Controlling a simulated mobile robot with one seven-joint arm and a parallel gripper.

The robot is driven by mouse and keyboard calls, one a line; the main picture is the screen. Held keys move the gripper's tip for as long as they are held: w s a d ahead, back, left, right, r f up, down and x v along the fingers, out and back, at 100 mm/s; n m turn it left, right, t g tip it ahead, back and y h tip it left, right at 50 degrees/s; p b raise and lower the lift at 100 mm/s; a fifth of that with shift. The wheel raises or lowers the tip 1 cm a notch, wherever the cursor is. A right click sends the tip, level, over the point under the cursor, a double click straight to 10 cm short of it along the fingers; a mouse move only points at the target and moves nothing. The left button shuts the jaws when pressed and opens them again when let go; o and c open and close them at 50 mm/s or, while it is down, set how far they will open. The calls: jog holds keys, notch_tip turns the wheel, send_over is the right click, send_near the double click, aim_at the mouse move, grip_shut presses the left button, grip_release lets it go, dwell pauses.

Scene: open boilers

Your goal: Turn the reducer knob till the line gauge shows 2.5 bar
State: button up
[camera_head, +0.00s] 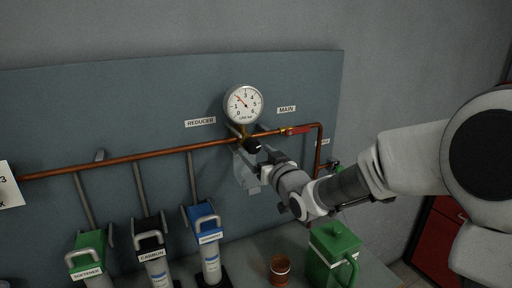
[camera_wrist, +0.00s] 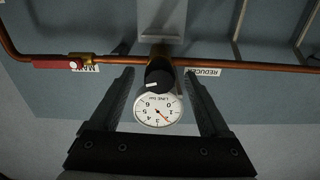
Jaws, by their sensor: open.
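The reducer knob (camera_head: 251,146) is black and sits on the copper pipe under the line gauge (camera_head: 243,104). In the wrist view the knob (camera_wrist: 158,78) lies between the two fingers of my gripper (camera_wrist: 158,74), with a visible gap on each side. My gripper (camera_head: 256,152) is open around the knob in the head view, and its fingertips are partly hard to make out. The gauge also shows upside down in the wrist view (camera_wrist: 160,110).
The copper pipe (camera_head: 110,160) runs along the panel to a red-handled valve (camera_head: 296,130) at the right. Softener (camera_head: 88,250), carbon (camera_head: 151,246) and blue (camera_head: 205,228) filter units stand below left. A green can (camera_head: 332,250) and a brown cup (camera_head: 280,267) stand below my arm.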

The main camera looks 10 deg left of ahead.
jog(key=shift+x, duration=1.25)
grip_shut()
jog(key=shift+f+m+b, duration=0.1)
jog(key=shift+m+b, duration=0.35)
jog(key=shift+m, duration=0.55)
jog(key=shift+s+a+m+b, duration=0.1)
jog(key=shift+m+b, duration=0.35)
jog(key=shift+m, duration=1.45)
